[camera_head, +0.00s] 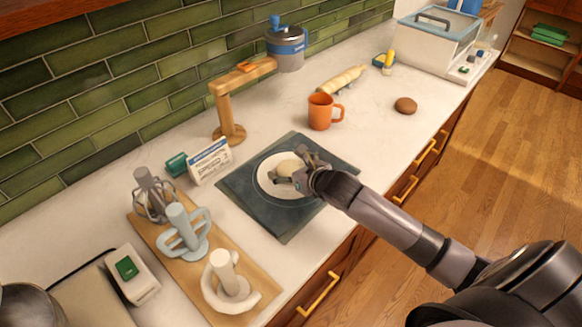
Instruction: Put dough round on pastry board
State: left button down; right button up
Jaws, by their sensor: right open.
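A pale dough round (287,167) sits on the white disc (267,181) in the middle of a dark square board (241,197), which looks like the pastry board. My right gripper (293,175) is open, with its fingers close against the right side of the dough round. I cannot tell whether the fingers touch it. The gripper and wrist hide part of the disc and the board's right side. My left gripper is not in view.
A wooden tray (263,281) with mixer attachments lies front left. A speed-marked box (210,162), a wooden stand (224,104), an orange mug (320,112) and a rolling pin (341,80) stand behind. A brown round lump (405,105) lies right, with clear counter around it.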

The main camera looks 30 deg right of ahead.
jog(key=shift+r, duration=0.1)
jog(key=b+v, duration=0.1)
jog(key=v, duration=1)
jog(key=shift+d, duration=0.1)
jog(key=shift+s+r, duration=0.3)
jog(key=shift+s, duration=0.15)
